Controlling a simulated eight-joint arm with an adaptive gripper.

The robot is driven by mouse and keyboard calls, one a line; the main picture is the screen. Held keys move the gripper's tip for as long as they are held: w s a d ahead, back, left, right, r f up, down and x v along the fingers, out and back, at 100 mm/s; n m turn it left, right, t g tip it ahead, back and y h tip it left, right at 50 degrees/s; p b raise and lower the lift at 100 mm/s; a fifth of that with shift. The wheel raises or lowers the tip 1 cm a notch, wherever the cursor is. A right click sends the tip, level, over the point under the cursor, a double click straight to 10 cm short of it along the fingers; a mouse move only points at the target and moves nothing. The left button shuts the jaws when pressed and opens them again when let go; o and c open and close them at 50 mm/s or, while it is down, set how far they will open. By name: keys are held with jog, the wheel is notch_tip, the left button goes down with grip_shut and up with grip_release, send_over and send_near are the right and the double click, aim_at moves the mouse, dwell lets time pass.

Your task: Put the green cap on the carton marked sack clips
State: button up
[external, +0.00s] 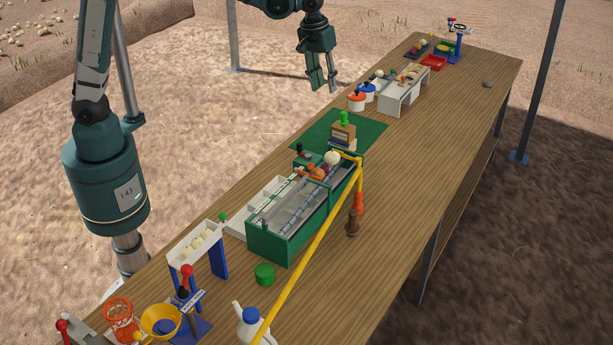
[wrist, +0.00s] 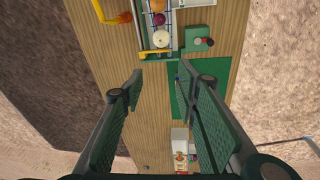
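A brown carton (external: 343,133) stands on the green mat (external: 315,125) around the middle of the table, with a bright green piece (external: 344,117) on its top. Its marking is too small to read. A darker green round cap-like piece (external: 264,273) lies on bare wood in front of the green trough. I cannot tell for sure which green piece is the cap. My gripper (external: 326,90) hangs high above the far side of the table, open and empty. In the wrist view its spread fingers (wrist: 160,88) have only tabletop between them, and the carton is not clearly visible.
The green trough (external: 283,242) holds round produce, with a yellow bar (external: 312,253) slanting across its front. A white rack (external: 404,92) and lidded tubs (external: 356,101) stand beyond the mat. A blue-and-white jug (external: 250,325) stands near. The table's right side is mostly clear.

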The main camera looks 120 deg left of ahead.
jog(key=s+d+r+m+t, duration=0.1)
jog(key=s+d+r+m, duration=0.15)
jog(key=d, duration=0.75)
jog(key=s+d+r+m+t, duration=0.1)
jog(key=s+d+r+m, duration=0.15)
jog(key=d, duration=0.65)
jog(key=s+d+r+m+t, duration=0.1)
jog(key=s+d+r+m, duration=0.2)
jog(key=d, duration=0.7)
jog(key=s+d+f+m+t, duration=0.1)
jog(key=s+d+f+m, duration=0.2)
jog(key=s+d, duration=0.6)
jog(key=s+d+f+m+t+h, duration=0.1)
jog(key=s+d+f+m, duration=0.3)
jog(key=s+d, duration=0.4)
jog(key=d+m, duration=0.1)
jog(key=d, duration=0.1)
jog(key=shift+s+d+t, duration=0.3)
jog(key=shift+s+d, duration=0.05)
jog(key=shift+s, duration=0.05)
